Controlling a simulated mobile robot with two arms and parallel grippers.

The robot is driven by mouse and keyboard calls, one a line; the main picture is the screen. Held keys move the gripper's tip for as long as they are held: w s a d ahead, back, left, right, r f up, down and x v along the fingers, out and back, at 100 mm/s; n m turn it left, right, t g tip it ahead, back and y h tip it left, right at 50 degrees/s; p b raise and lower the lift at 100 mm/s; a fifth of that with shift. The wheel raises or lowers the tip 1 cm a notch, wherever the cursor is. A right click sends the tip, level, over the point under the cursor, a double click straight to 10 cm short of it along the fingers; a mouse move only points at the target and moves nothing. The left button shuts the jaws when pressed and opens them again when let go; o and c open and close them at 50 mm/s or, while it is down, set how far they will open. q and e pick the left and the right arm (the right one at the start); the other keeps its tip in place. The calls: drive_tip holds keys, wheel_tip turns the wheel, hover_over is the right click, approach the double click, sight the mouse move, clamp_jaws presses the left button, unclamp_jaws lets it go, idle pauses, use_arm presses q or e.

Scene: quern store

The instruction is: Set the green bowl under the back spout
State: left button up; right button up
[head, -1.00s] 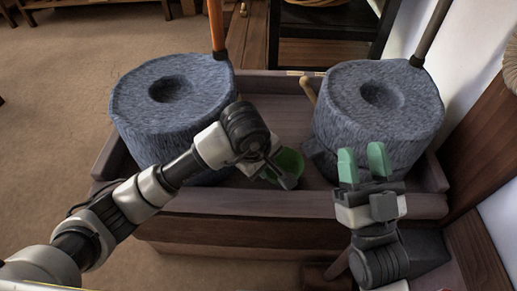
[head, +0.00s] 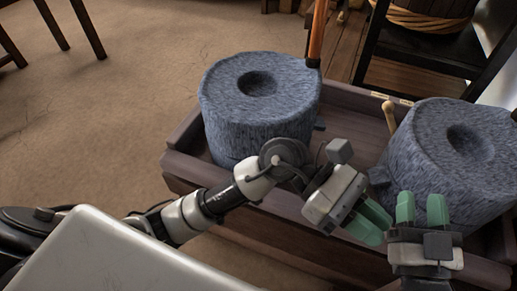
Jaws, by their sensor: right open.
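Two grey stone querns stand in a wooden trough (head: 180,172): one on the left (head: 258,115), one on the right (head: 455,165). A small dark spout (head: 320,126) juts from the left quern's right side, the farther one. Another spout (head: 378,176) juts from the right quern's left side. My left gripper (head: 372,222) is over the trough's near side, its green fingers pointing lower right; whether they are apart is unclear. My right gripper (head: 421,210) is open and empty in front of the right quern, fingers up. I cannot make out the green bowl; the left gripper may hide it.
An orange-brown post (head: 318,35) rises behind the left quern. A wooden peg (head: 389,115) stands up at the trough's back edge. A black chair-like frame (head: 430,62) stands behind. Open carpet (head: 130,110) lies to the left.

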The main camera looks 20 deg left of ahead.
use_arm(q)
drive_tip(key=w+a+r+n+t+h, duration=0.2)
drive_tip(key=a+r+n+t+h, duration=0.25)
drive_tip(key=n+t, duration=0.65)
drive_tip(key=w+a+r+n+t+h, duration=0.2)
drive_tip(key=a+r+n+t+h, duration=0.3)
drive_tip(key=n, duration=1)
drive_tip(key=w+a+f+n+t+y, duration=0.1)
drive_tip(key=a+f+n+t+y, duration=0.4)
drive_tip(key=n+y, duration=0.5)
drive_tip(key=w+a+f+n+t+y, duration=0.1)
drive_tip(key=a+f+n+t+y, duration=0.4)
drive_tip(key=n+y, duration=0.5)
drive_tip(key=a+f+n, duration=0.1)
drive_tip(key=a+n, duration=0.1)
drive_tip(key=n, duration=0.6)
drive_tip(key=shift+w, duration=0.4)
drive_tip(key=shift+d, duration=0.1)
